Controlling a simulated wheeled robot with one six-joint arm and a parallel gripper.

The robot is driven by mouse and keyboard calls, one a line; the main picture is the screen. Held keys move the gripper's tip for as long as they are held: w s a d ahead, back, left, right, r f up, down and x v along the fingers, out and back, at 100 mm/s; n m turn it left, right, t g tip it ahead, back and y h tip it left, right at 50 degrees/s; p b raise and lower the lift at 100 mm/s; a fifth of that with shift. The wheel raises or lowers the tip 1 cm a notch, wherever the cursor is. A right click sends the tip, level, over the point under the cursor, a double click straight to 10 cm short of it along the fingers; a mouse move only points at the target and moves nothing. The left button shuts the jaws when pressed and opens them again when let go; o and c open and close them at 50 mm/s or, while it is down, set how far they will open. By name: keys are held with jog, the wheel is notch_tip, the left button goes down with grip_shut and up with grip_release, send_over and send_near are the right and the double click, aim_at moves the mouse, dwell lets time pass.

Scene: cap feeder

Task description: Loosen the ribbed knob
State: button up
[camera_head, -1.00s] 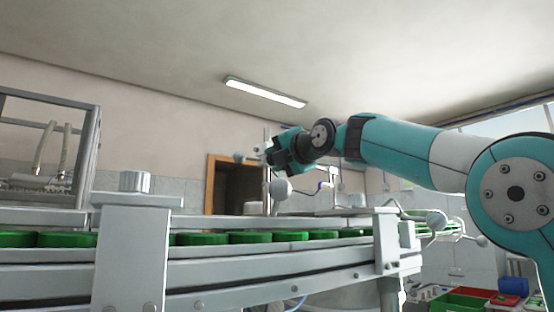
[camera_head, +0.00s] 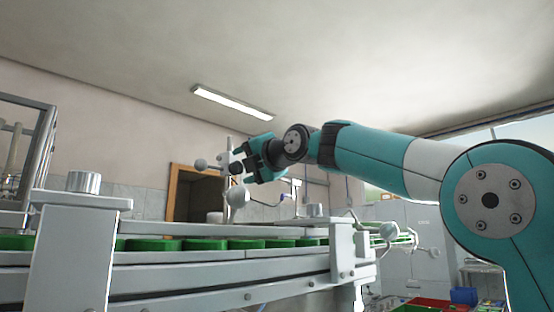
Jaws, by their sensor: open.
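A short silvery ribbed knob (camera_head: 84,182) stands upright on top of the pale block at the left front of the conveyor. My gripper (camera_head: 240,165) is well to the right of it, in the middle of the picture, at the end of my teal arm. The gripper points left and is open, and I see nothing held in it.
The conveyor (camera_head: 200,282) runs across the front with several green caps (camera_head: 207,244) in its channel. A framed enclosure (camera_head: 40,155) stands at the far left. Red and green bins (camera_head: 430,304) lie low at the right. The space above the conveyor's left part looks open.

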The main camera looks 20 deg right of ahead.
jog(key=b+v, duration=0.2)
jog(key=v, duration=1.2)
jog(key=shift+s+b, duration=0.25)
jog(key=shift+b, duration=0.15)
jog(key=shift+d, duration=0.15)
